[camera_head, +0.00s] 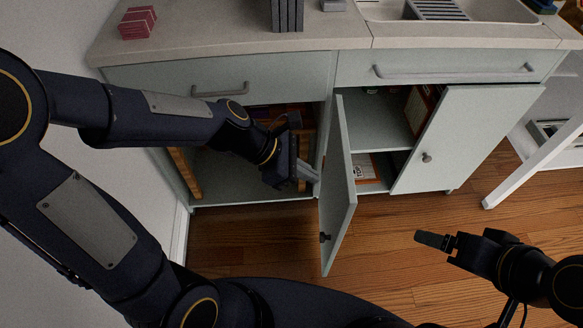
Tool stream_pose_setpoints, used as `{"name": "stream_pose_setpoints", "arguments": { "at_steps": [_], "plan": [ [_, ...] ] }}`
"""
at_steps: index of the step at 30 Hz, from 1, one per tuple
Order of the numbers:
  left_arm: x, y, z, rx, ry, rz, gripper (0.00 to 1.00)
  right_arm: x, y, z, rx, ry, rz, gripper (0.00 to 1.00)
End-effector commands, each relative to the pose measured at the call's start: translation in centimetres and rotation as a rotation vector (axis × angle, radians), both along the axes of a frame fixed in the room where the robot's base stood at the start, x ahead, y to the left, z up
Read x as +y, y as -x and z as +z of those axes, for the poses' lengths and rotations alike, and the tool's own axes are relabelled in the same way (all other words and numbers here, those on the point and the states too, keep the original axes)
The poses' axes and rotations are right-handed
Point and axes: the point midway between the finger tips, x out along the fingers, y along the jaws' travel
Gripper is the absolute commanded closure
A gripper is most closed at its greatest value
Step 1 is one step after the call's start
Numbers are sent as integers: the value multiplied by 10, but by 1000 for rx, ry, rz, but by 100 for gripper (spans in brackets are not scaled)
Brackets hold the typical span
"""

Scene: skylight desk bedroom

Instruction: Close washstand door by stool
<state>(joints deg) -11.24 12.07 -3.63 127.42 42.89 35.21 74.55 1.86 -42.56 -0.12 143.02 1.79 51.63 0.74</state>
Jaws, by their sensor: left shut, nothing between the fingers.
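The washstand (260,72) is a pale grey-green cabinet with a stone-coloured top. One of its doors (341,195) stands swung out towards me, with a dark knob on its left face. The right door (455,140), nearest the white legs at the right, looks flush with the front. My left gripper (311,179) is shut and empty, its tips close to the left face of the swung-out door; I cannot tell whether they touch. My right gripper (432,241) hangs over the floor at lower right, apart from the doors; its opening is unclear.
A white-legged piece (535,158), possibly the stool, stands at the right edge. Shelves with a few items show behind the swung-out door. The left compartment is open and my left arm crosses it. A pink stack (138,22) is on top. The wooden floor (260,240) is clear.

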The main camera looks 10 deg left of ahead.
Motion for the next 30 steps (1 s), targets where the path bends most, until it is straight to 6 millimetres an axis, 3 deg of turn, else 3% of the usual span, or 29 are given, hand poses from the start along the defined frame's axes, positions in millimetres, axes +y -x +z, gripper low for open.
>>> {"name": "stream_pose_setpoints", "arguments": {
  "at_steps": [2, 9, 26, 30],
  "plan": [
    [-12, -2, -17, 1, -1, -4, 100, 0, 0, -13, 0, 0, 0, 15],
    [-43, -10, -12, -3, -1, -4, 100, 0, 0, -14, 0, 0, 0, 15],
    [-52, -12, -11, -2, 0, -1, 100, 0, 0, -14, 0, 0, 0, 15],
    [-61, -11, -11, 0, -1, 6, 100, 0, 0, -12, 0, 0, 0, 15]
  ]
}}
